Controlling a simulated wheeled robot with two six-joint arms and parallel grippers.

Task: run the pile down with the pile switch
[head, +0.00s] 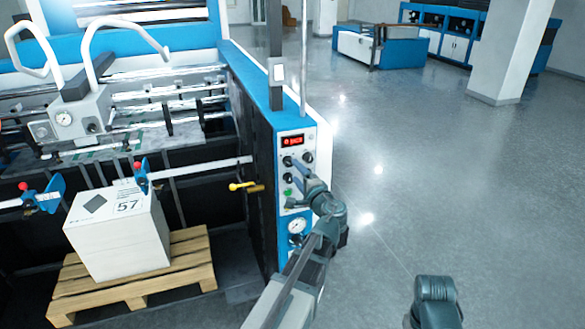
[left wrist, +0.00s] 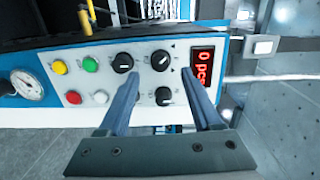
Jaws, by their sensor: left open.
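The pile, a white block marked 57 (head: 118,240), stands on a wooden pallet (head: 140,277) inside the machine at the left of the head view. The control panel (head: 310,135) is on the machine's blue end post. My left gripper (head: 300,176) is open in front of it. In the left wrist view its fingers (left wrist: 160,76) point at the panel, with a black knob (left wrist: 164,96) between them and two more knobs (left wrist: 123,62) (left wrist: 160,60) near the tips. I cannot read which is the pile switch. Contact is not clear. My right gripper is not in view.
A yellow-handled valve (head: 245,186) sticks out left of the panel. Open floor lies right of the machine; a pillar (head: 507,50) and blue cabinets stand farther back.

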